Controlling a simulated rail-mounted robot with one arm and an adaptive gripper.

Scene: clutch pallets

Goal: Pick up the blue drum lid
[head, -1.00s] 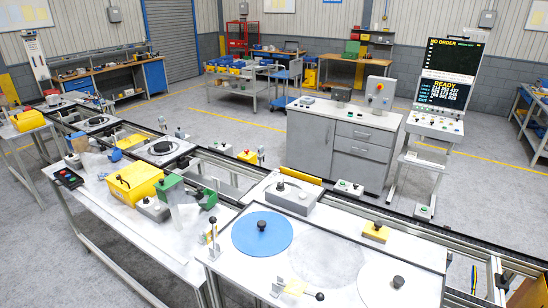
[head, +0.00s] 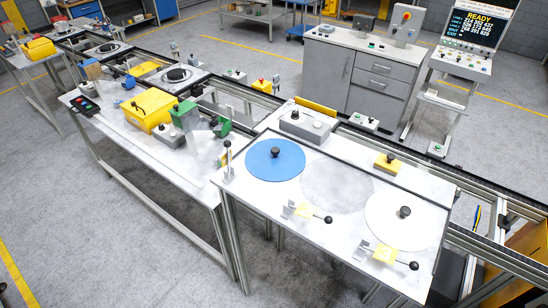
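The blue drum lid (head: 262,162) is a flat blue disc with a black knob (head: 275,153) at its middle. It lies on the white-topped table (head: 243,201) in the head view, towards that table's left end. Nothing covers it. My gripper is not in view.
A pale round patch (head: 337,188) and a white disc with a black knob (head: 388,228) lie right of the blue lid. Levers with black balls (head: 328,219) stand along the front edge. A grey box (head: 307,127) is behind the lid. A yellow bin (head: 150,110) stands further left.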

